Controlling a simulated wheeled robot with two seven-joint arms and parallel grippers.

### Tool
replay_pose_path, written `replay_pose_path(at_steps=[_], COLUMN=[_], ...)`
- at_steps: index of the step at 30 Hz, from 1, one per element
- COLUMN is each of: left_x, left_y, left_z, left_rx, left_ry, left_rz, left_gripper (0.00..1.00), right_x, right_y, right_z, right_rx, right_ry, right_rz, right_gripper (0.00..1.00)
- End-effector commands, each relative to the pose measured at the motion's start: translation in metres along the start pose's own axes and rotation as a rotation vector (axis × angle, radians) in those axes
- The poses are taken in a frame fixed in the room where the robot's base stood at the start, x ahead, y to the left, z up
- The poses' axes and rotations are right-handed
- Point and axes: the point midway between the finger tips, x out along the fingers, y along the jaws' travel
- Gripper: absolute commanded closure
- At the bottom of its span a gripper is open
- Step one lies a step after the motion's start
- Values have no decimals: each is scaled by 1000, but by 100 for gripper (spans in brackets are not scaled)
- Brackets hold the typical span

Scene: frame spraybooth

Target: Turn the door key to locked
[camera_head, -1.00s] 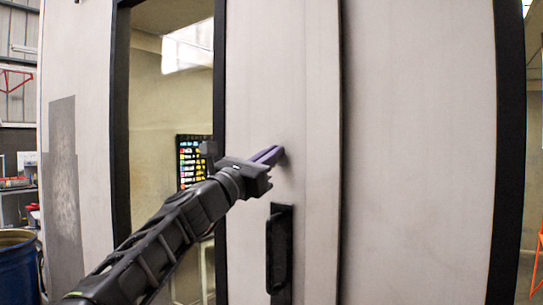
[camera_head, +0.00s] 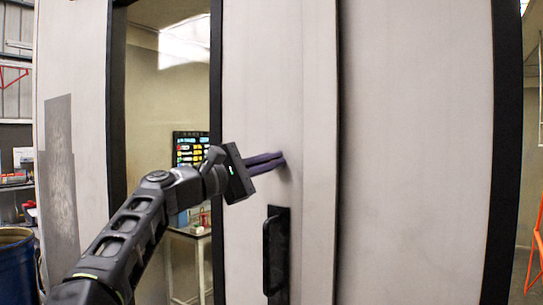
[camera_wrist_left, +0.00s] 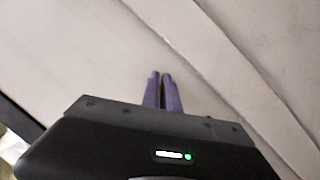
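My left gripper (camera_head: 283,161) reaches in from the left, with its purple fingertips at the pale door panel (camera_head: 262,85), above the black door handle (camera_head: 276,250). The fingers are nearly together, with only a narrow gap between them, and also show in the left wrist view (camera_wrist_left: 162,76). They appear closed on the door key, but the key itself is hidden at the fingertips. Its turn angle cannot be seen. My right gripper is in neither view.
A window (camera_head: 165,90) in a black frame is left of the handle. A black vertical seam runs right of it, beside a plain pale panel (camera_head: 415,150). A blue drum (camera_head: 17,265) stands at far left, and an orange frame (camera_head: 537,250) at far right.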

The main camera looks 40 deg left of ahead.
Motion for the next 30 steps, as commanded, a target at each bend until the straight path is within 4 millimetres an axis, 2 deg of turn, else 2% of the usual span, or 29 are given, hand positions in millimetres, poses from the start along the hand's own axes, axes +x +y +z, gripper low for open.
replay_pose_path(at_steps=[15, 30], left_x=[0, 0], left_y=[-5, -8], left_z=[-1, -2], left_rx=[393, 493], left_ry=[-1, -2], left_rz=[-167, -209], left_gripper=[100, 100], right_x=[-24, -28], right_y=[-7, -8], right_z=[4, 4], right_rx=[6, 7], right_ry=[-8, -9], right_rz=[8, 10], right_gripper=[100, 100])
